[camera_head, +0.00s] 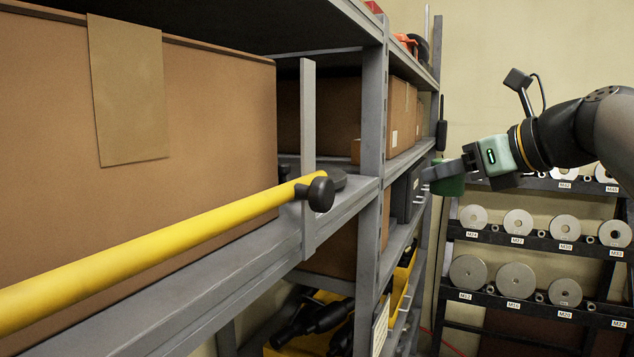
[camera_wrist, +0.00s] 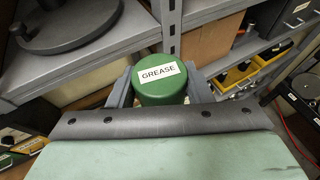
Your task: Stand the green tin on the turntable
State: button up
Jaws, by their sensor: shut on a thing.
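The green tin (camera_wrist: 161,88) has a white GREASE label on its lid and sits between the two fingers of my gripper (camera_wrist: 158,92) in the wrist view. In the head view my gripper (camera_head: 443,172) is shut on the tin (camera_head: 450,188), holding it upright in the air to the right of the shelving. A round dark grey disc (camera_wrist: 85,30), which looks like the turntable, lies on a shelf at the top left of the wrist view, apart from the tin and partly cut off.
Grey shelving with an upright post (camera_head: 372,110) stands left of my gripper. A long yellow bar (camera_head: 160,245) with a black end lies along the near shelf, before a big cardboard box (camera_head: 190,120).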

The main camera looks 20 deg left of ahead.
jog(key=s+a+r+n+g+y, duration=0.1)
jog(key=s+a+r+n+g, duration=0.1)
jog(key=s+a+r, duration=0.4)
jog(key=shift+y, duration=0.3)
jog(key=w+a+p, duration=0.1)
jog(key=a+p, duration=0.1)
jog(key=a, duration=0.1)
jog(key=w+a+f+p, duration=0.1)
jog(key=a+p, duration=0.1)
jog(key=a, duration=0.2)
jog(key=w+a+p, duration=0.1)
jog(key=w+a, duration=0.1)
jog(key=a, duration=0.1)
jog(key=shift+w+a+f+p, duration=0.1)
jog(key=shift+a+f+p, duration=0.2)
jog(key=shift+a+p, duration=0.1)
jog(key=shift+w+a+f, duration=0.15)
jog(key=shift+w+a, duration=0.1)
jog(key=shift+a, duration=0.15)
jog(key=a+p, duration=0.1)
jog(key=w+a+p, duration=0.1)
jog(key=a+p, duration=0.1)
jog(key=shift+w+a, duration=0.15)
jog(key=shift+w, duration=0.05)
jog(key=shift+f+b, duration=0.3)
jog(key=shift+f, duration=0.55)
jog(key=o, duration=1.2)
jog(key=shift+f, duration=0.1)
jog(key=shift+c, duration=0.2)
